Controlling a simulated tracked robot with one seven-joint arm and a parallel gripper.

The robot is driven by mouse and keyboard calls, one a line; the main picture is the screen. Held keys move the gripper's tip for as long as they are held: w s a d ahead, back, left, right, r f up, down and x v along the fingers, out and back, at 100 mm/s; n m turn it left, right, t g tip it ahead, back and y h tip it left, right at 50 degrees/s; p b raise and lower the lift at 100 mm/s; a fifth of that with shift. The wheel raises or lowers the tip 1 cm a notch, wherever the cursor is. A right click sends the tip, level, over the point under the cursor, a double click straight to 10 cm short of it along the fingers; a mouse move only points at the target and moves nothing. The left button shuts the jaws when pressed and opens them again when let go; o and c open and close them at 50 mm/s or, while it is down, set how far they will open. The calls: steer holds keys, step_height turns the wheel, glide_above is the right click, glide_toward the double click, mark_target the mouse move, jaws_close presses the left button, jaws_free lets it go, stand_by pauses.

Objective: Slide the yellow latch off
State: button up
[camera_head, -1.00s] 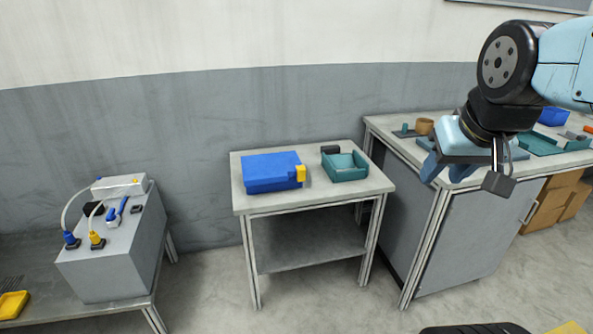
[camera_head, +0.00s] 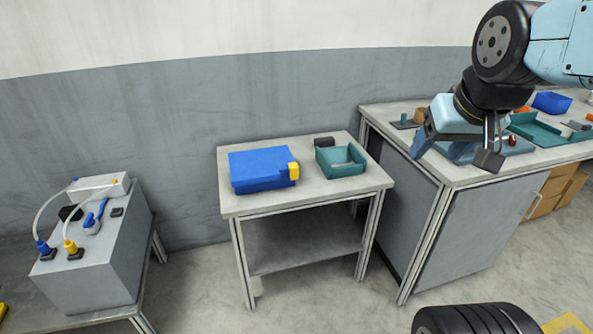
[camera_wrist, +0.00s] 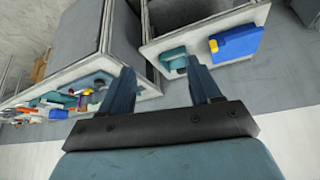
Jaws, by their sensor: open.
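The yellow latch (camera_head: 294,171) sits at the right end of the front of a blue box (camera_head: 258,169). The box lies flat on a small grey table (camera_head: 231,205). In the wrist view, which looks upside down, the yellow latch (camera_wrist: 213,46) and the blue box (camera_wrist: 238,42) show at the upper right. My gripper (camera_head: 452,150) is open and empty, well to the right of the box and high, in front of the workbench. In the wrist view my gripper's two blue fingers (camera_wrist: 160,82) are spread apart with nothing between them.
A teal open tray (camera_head: 341,170) and a small black block (camera_head: 324,141) are right of the box. A grey workbench (camera_head: 440,240) with trays and parts stands at the right. A grey box with plugged cables (camera_head: 97,265) stands at the left. Floor in front of the table is clear.

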mark_target(295, 172)
steer(key=w+a+f+n+t+y, duration=0.15)
steer(key=w+a+f, duration=0.3)
steer(key=w, duration=0.55)
steer(key=w+a+f+t, duration=0.25)
steer(key=w+f, duration=0.25)
steer(key=w, duration=0.5)
steer(key=w+a+f+t+y, duration=0.15)
steer(key=w+a+f, duration=0.3)
steer(key=w, duration=0.55)
steer(key=w+a+f+t, duration=0.1)
steer(key=w+a+f, duration=0.1)
steer(key=f, duration=0.4)
steer(key=w+a+f+t, duration=0.2)
steer(key=a+f, duration=0.1)
steer(key=f, duration=0.2)
steer(key=s+a+f+n+t+y, duration=0.1)
steer(key=s+a+f, duration=0.1)
steer(key=f, duration=0.4)
steer(key=s+a+f+n+t+y, duration=0.1)
steer(key=s+a+f+t, duration=0.1)
steer(key=f, duration=0.4)
steer(key=x, duration=1.4)
steer(key=shift+w+d, duration=0.1)
steer(key=shift+c, duration=0.4)
jaws_close()
